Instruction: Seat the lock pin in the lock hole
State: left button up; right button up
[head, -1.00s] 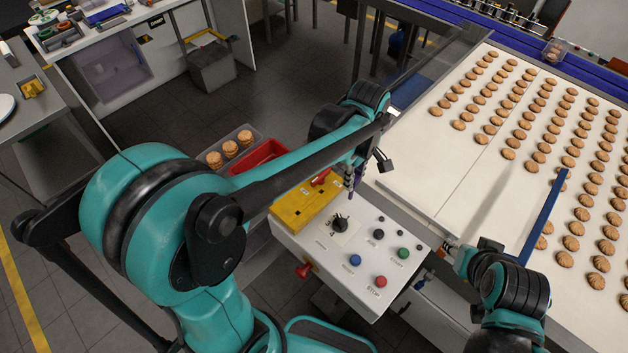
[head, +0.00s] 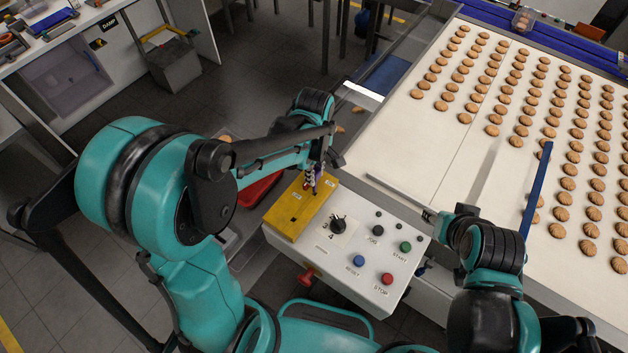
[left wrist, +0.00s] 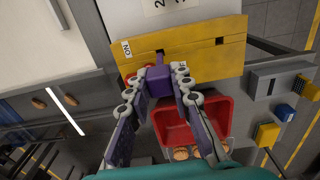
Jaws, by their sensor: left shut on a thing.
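My left gripper (head: 313,184) reaches down over the yellow plate (head: 288,217) at the left end of the white control panel. In the left wrist view the closed fingertips (left wrist: 162,78) stand by the near edge of the yellow plate (left wrist: 205,65). A dark hole (left wrist: 160,52) lies just beyond the tips and another dark hole (left wrist: 219,41) lies farther right. I cannot tell which is the lock hole, or whether the pin touches it. A little red shows left of the tips. My right gripper (head: 430,214) is partly visible; its fingers are unclear.
The control panel (head: 323,262) has a black dial (head: 338,225) and several buttons close to the plate. A red bin (left wrist: 196,122) stands beside the plate. The conveyor (head: 440,140) with rows of biscuits lies to the right.

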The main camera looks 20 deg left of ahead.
aim_at(314, 191)
pick_arm(q)
notch_tip(314, 191, down, 4)
jog(key=shift+r+b, duration=0.25)
jog(key=shift+b, duration=0.05)
jog(key=shift+f, duration=0.3)
jog(key=o, duration=0.9)
jog(key=shift+f, duration=0.1)
jog(key=shift+o, duration=0.2)
